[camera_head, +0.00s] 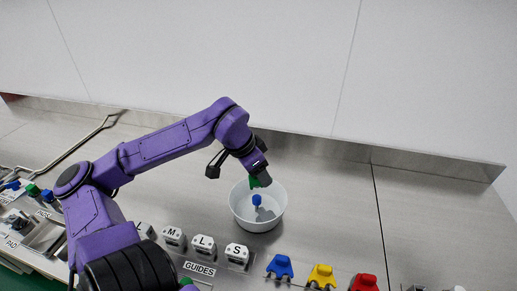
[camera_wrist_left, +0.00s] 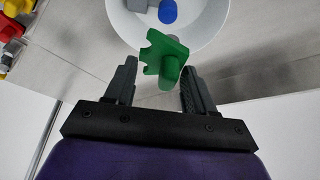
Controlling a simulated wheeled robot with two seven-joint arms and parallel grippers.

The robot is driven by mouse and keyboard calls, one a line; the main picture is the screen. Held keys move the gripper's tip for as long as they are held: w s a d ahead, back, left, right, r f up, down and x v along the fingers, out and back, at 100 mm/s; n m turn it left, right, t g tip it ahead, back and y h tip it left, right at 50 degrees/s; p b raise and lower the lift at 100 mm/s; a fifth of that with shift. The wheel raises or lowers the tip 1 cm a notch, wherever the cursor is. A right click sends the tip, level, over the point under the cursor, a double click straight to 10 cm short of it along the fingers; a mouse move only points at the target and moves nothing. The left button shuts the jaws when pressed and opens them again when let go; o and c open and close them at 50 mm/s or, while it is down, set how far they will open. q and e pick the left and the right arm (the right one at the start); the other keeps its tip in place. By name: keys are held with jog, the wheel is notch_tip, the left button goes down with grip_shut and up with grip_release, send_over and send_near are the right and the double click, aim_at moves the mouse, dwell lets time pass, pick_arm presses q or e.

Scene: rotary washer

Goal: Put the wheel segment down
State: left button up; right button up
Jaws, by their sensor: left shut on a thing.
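My left gripper (camera_head: 257,174) is shut on a green wheel segment (camera_head: 261,181), which it holds over the back part of a white bowl (camera_head: 240,221). In the left wrist view, the green wheel segment (camera_wrist_left: 167,55) sits between the two fingers, with its notched edge turned left. Part of the bowl's rim (camera_wrist_left: 214,40) shows just beyond it. The bowl holds a blue piece (camera_head: 257,200) and a grey piece (camera_head: 265,214). My right gripper is not in view.
Along the front edge stand white guide blocks (camera_head: 237,251) marked with letters, and blue (camera_head: 280,266), yellow (camera_head: 322,274) and red (camera_head: 364,283) pieces. A wall closes off the back. The steel table (camera_head: 330,210) is clear right of the bowl.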

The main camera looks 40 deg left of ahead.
aim_at(256, 179)
pick_arm(q)
notch_tip(256, 179, down, 3)
jog(key=shift+f+b, duration=0.1)
jog(key=shift+b, duration=0.7)
jog(key=shift+f+b, duration=0.4)
jog(key=shift+f, duration=0.15)
jog(key=o, duration=1.4)
jog(key=shift+c, duration=0.2)
jog(key=shift+r, duration=0.15)
notch_tip(256, 179, up, 7)
jog(key=p, duration=0.5)
jog(key=shift+p, duration=0.3)
